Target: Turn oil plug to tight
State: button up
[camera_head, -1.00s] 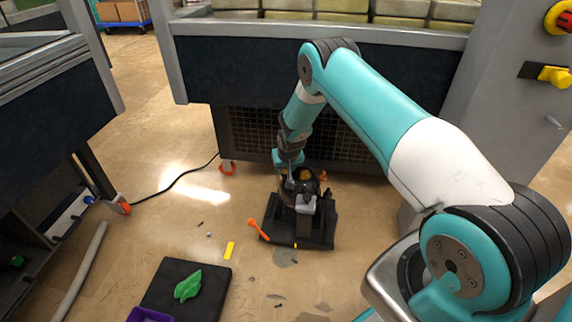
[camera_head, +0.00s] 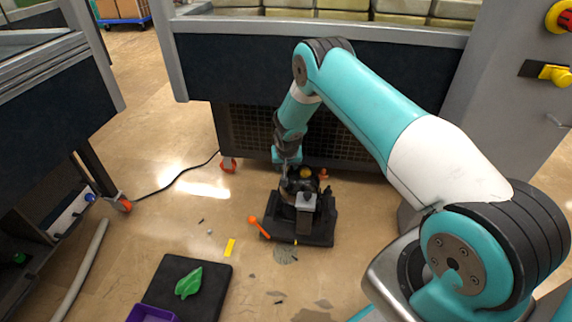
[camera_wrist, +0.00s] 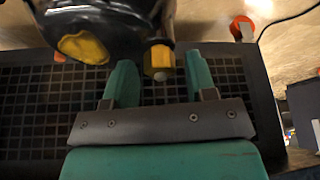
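The black vacuum pump (camera_head: 299,189) stands on a dark base plate (camera_head: 316,236) on the floor. In the wrist view, part of its rounded black body (camera_wrist: 105,22) fills the upper left. It carries a yellow knob (camera_wrist: 84,47) and a smaller yellow plug (camera_wrist: 159,57) with a pale tip. My gripper (camera_wrist: 160,65), with teal fingers, is open; the smaller plug appears in line with the gap between the fingertips, with space visible on both sides. I cannot tell its exact depth. In the head view my gripper (camera_head: 287,168) is beside the pump's back left and partly hidden.
A dark grille (camera_head: 250,133) of the machine stands close behind the pump. An orange tool (camera_head: 258,227) lies at the plate's left edge. A black mat (camera_head: 205,273) with a green leaf-like piece (camera_head: 189,283) and purple tray (camera_head: 150,313) lies front left. The floor left of the pump is mostly clear.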

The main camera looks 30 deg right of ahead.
jog(key=p+v, duration=0.6)
jog(key=v, duration=1.1)
jog(key=shift+r+p, duration=0.25)
jog(key=shift+p, duration=0.1)
jog(key=shift+a+r, duration=0.1)
